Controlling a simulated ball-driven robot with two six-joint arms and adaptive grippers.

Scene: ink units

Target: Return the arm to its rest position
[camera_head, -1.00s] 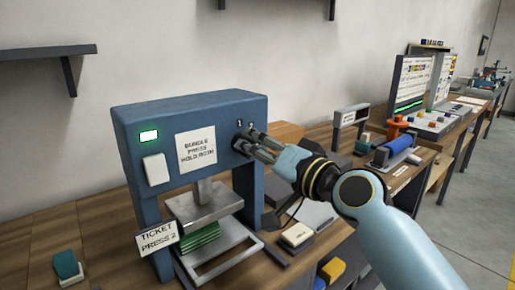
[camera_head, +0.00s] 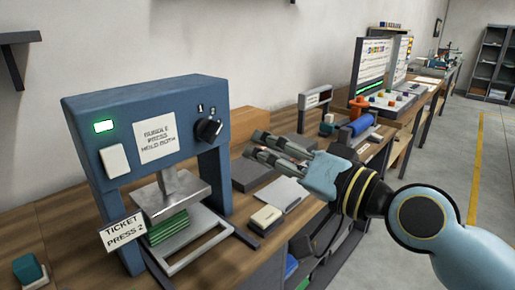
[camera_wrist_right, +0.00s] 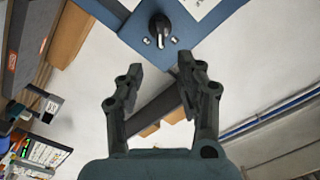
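My right gripper (camera_head: 262,146) is in front of and to the right of the blue bundle press (camera_head: 95,108), with its arm coming in from the right. It is empty and apart from the press. The right wrist view shows its two fingers (camera_wrist_right: 160,72) spread with a gap between them. The black knob (camera_head: 209,130) on the press front is clear of the fingers; it also shows in the wrist view (camera_wrist_right: 159,27). My left gripper is not in view.
Green bundles (camera_head: 167,228) sit under the press plate (camera_head: 172,198), and a green lamp (camera_head: 104,127) is lit. A cream-topped block (camera_head: 266,217) and a grey sheet (camera_head: 284,193) lie on the bench below my right gripper. A blue roller (camera_head: 357,131) stands farther right.

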